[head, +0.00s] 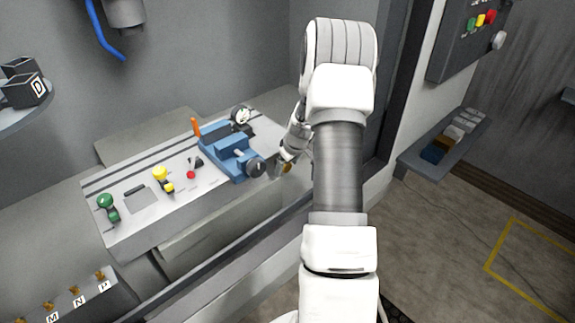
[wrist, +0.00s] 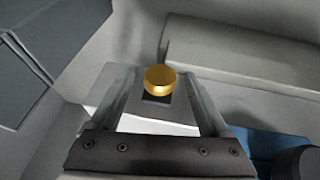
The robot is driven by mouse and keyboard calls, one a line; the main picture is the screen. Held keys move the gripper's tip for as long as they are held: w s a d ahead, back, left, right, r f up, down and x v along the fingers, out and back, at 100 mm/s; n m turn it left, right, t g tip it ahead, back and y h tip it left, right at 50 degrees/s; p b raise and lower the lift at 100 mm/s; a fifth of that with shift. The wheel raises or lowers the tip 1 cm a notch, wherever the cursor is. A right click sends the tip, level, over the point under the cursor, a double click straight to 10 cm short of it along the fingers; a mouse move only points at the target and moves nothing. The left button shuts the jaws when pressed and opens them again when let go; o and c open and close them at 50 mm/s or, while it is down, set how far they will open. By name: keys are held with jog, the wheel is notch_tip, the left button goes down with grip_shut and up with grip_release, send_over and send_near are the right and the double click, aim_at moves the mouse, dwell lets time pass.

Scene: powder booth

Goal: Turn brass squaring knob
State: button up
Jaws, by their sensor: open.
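The brass squaring knob (wrist: 160,79) is a round golden disc in the wrist view, on a dark mount. It appears between the tips of my gripper (wrist: 156,88), whose two grey fingers stand apart on either side of it. I cannot tell whether either finger touches it. In the head view, a small brass spot, the knob (head: 287,169), shows at the right end of the grey bench, just under my gripper (head: 285,161). My arm hides part of that area.
A blue vise (head: 235,150) with a dark round handle stands just left of my gripper. The grey bench (head: 125,225) also carries green, yellow and red knobs and an orange lever. A booth frame edge runs in front. A shelf with small blocks (head: 440,148) is at right.

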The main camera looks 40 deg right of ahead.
grip_shut()
jog(key=shift+d+f+y+b, duration=0.25)
jog(key=shift+y+b, duration=0.35)
jog(key=shift+b, duration=0.25)
jog(key=shift+r+m+y+b, duration=0.15)
jog(key=shift+m+y+b, duration=0.2)
jog(key=shift+y, duration=0.45)
grip_release()
jog(key=shift+r, duration=0.1)
jog(key=v, duration=1.7)
jog(key=shift+r, duration=0.25)
